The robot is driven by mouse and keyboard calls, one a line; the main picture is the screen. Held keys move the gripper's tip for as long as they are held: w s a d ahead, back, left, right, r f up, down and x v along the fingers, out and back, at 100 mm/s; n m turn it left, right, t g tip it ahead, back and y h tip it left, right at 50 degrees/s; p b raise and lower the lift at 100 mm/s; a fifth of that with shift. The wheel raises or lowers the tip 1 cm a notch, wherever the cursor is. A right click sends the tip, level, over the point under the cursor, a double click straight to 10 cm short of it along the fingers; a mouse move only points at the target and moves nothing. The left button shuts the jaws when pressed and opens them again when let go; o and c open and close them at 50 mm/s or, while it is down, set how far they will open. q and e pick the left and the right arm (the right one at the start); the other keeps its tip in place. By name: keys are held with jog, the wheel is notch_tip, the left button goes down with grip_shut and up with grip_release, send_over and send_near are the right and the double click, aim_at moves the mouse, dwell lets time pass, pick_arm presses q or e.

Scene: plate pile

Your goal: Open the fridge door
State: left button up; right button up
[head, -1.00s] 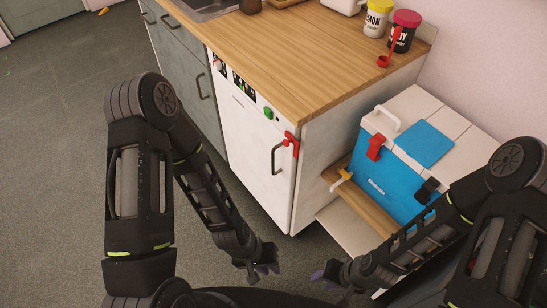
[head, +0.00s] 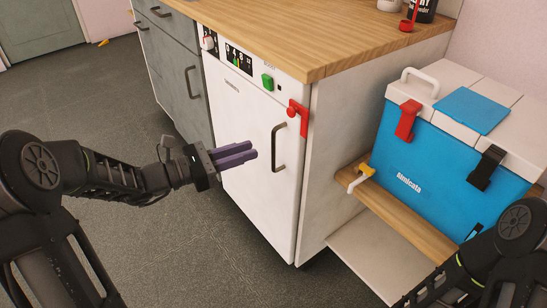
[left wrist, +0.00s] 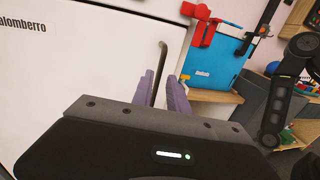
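The white fridge door (head: 250,150) is shut under the wooden counter. It also fills the left of the left wrist view (left wrist: 80,60). Its dark bar handle (head: 278,148) stands upright near the right edge. A red catch (head: 300,117) sits at the door's upper right corner. My left gripper (head: 252,153) is in front of the door, left of the handle, its purple fingers pointing at it. In the left wrist view the fingers (left wrist: 163,92) are apart, with the handle (left wrist: 162,50) ahead of the gap; contact cannot be told. My right gripper is out of view; only its arm shows.
Grey cabinets (head: 180,75) adjoin the fridge on the left. The grey floor (head: 110,110) in front is clear.

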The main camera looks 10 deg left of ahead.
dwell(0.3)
pick_arm(q)
jog(key=b+x, duration=0.1)
jog(key=x, duration=0.6)
jog(key=shift+w+d+b, duration=0.25)
jog(key=shift+d+b, duration=0.1)
jog(key=shift+c, duration=0.5)
grip_shut()
dwell(0.7)
